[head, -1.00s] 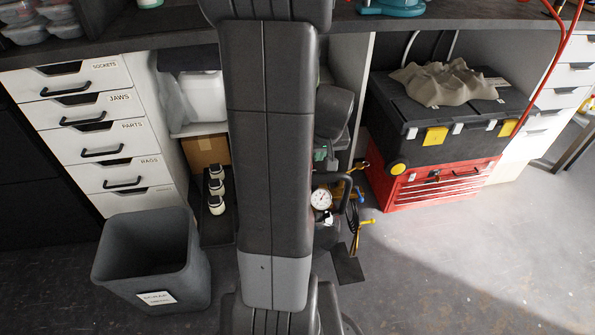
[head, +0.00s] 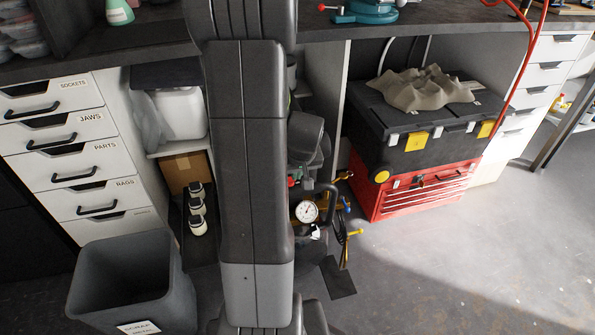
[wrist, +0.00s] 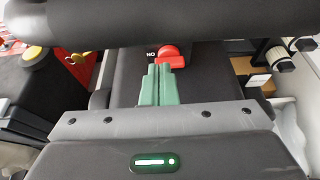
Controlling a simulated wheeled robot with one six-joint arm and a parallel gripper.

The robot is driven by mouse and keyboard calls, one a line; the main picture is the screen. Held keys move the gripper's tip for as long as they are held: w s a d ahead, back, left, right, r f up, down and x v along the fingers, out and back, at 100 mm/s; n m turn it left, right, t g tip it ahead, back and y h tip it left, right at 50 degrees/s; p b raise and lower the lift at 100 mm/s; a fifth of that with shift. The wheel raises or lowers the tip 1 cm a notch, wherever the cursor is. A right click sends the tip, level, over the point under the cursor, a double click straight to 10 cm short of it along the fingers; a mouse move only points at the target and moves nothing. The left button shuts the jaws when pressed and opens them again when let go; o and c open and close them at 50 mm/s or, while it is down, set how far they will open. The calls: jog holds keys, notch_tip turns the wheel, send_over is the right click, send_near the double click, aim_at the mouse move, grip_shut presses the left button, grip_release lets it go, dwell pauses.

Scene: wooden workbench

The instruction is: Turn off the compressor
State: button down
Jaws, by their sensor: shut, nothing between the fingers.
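The compressor (head: 306,135) stands under the bench, a dark machine with a round white gauge (head: 305,211). My arm hides its left part in the head view. In the wrist view a red switch (wrist: 171,52) sits on a dark housing (wrist: 205,80) beside white letters that read "NO" in the picture. My gripper (wrist: 157,72) has green fingers, shut together and empty. Their tips are right at the lower left of the red switch; I cannot tell whether they touch it. The head view hides my gripper behind my arm. A small red part (head: 291,182) shows beside my arm there.
A thick dark bar (wrist: 150,22) crosses the top of the wrist view, close to the switch. A red toolbox (head: 420,190) under a black case (head: 405,128) stands right of the compressor. A grey bin (head: 135,280) and drawers (head: 75,165) stand left. The floor at right is clear.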

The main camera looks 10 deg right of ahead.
jog(key=b+x, duration=0.1)
jog(key=x, duration=0.4)
jog(key=shift+w+d+b, duration=0.5)
jog(key=shift+d+b, duration=0.2)
jog(key=shift+b, duration=0.35)
dwell(2.0)
jog(key=shift+a, duration=0.15)
dwell(0.5)
jog(key=shift+s+a, duration=0.3)
jog(key=shift+a, duration=0.3)
jog(key=shift+r, duration=0.15)
